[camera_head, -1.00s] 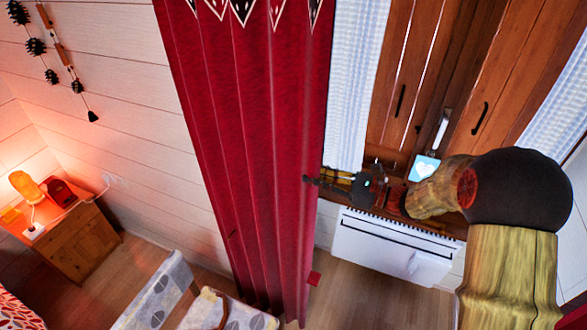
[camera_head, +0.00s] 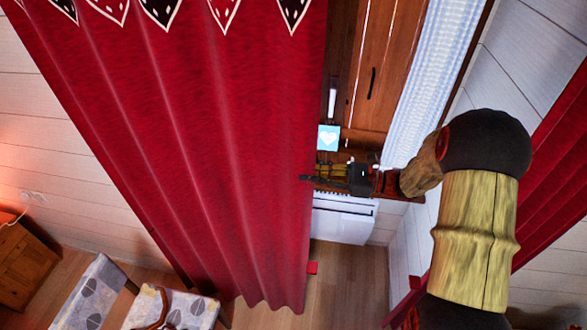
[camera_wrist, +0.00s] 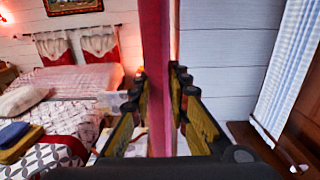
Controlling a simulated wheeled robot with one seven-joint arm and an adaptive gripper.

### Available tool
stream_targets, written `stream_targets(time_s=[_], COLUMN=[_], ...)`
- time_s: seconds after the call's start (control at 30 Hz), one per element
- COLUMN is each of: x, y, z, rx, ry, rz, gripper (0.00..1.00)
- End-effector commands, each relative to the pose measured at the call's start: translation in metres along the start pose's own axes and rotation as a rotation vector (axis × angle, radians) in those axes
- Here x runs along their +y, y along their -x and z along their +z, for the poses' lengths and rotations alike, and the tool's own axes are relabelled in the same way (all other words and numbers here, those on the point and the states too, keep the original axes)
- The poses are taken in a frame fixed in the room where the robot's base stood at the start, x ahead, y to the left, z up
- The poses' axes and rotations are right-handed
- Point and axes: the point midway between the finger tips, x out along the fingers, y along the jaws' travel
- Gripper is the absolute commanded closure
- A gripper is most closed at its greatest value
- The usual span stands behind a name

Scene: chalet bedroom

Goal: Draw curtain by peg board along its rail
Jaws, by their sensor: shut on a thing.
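The red curtain (camera_head: 215,150) has a dark and white pointed trim along the top. It hangs in soft folds across the left and middle of the head view and covers part of the window. My gripper (camera_head: 310,179) is at its right edge, at about mid-height in the picture. In the wrist view the curtain's edge (camera_wrist: 155,80) is a narrow upright red band between the two yellow and black fingers of my gripper (camera_wrist: 159,90), which are shut on it. The rail is out of view, and the far fingertip is hidden by cloth in the head view.
Wooden window shutters (camera_head: 375,75) and a white lace curtain (camera_head: 425,85) are right of the cloth. A white heater (camera_head: 342,219) is below the sill. A patterned chair (camera_head: 172,308) stands at the lower left. A second red curtain (camera_head: 550,165) hangs at the right. A bed (camera_wrist: 60,100) shows in the wrist view.

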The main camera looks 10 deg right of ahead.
Motion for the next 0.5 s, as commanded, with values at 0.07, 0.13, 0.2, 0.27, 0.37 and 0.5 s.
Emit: stream_targets(time_s=[0.07, 0.13, 0.2, 0.27, 0.37, 0.5], x=[-0.001, -0.001, -0.001, -0.001, 0.000, 0.000], y=[0.011, 0.018, 0.022, 0.025, 0.027, 0.028], z=[0.001, 0.001, 0.001, 0.001, 0.000, 0.000], rx=[0.000, 0.000, -0.001, -0.001, 0.000, 0.001], ry=[-0.001, -0.001, -0.001, -0.001, -0.001, -0.001], rz=[-0.003, -0.002, -0.001, -0.001, -0.001, -0.001], gripper=[1.00, 1.00, 1.00, 1.00, 1.00, 1.00])
